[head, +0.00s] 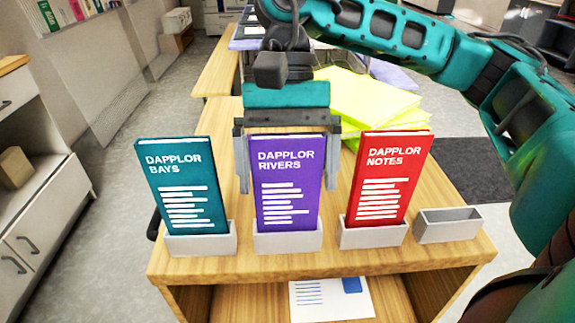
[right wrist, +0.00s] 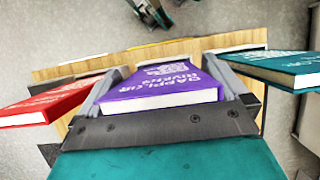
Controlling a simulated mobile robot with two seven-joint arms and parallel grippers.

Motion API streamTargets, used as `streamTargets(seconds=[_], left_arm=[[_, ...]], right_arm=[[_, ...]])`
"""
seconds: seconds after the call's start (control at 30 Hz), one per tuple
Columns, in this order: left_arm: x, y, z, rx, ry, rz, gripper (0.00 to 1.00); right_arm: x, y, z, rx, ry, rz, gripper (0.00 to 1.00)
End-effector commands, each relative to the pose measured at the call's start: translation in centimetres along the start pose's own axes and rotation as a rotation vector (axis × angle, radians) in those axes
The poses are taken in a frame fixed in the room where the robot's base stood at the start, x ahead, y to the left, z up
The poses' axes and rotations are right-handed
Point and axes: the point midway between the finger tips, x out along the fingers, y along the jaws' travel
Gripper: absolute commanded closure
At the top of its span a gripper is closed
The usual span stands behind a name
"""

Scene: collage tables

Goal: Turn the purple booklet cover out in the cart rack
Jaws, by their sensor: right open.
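The purple booklet (head: 286,185), titled "Dapplor Rivers", stands upright in a grey holder (head: 288,242) of the rack on the wooden cart (head: 330,262). Its cover with title and white lines faces me in the head view. My right gripper (head: 287,165) is behind and around it, one finger past each side edge, open. In the right wrist view the purple booklet (right wrist: 165,88) lies between the two spread fingers, its title appearing upside down. I cannot tell if the fingers touch it. My left gripper is not in view.
A teal booklet (head: 183,185) stands to the left and a red booklet (head: 390,180) to the right, each in its own grey holder, covers facing me. An empty grey holder (head: 447,225) sits at the far right. A yellow stack (head: 365,100) lies behind.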

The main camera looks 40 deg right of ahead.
Motion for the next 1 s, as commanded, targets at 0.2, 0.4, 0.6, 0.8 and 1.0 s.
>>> streamTargets(seconds=[0.2,0.4,0.6,0.8,1.0], left_arm=[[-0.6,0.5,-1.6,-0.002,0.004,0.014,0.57],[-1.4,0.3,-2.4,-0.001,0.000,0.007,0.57],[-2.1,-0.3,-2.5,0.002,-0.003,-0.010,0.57],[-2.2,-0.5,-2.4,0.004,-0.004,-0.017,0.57],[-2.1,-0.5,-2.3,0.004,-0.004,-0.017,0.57]], right_arm=[[-4.6,-0.1,0.1,0.000,0.001,-0.004,0.00],[-9.7,0.0,0.3,0.002,0.003,-0.002,0.00],[-12.3,0.0,0.2,0.001,0.001,-0.001,0.00],[-13.0,0.0,0.0,-0.001,0.001,-0.001,0.00],[-12.9,0.0,0.0,-0.001,0.000,0.000,0.00]])
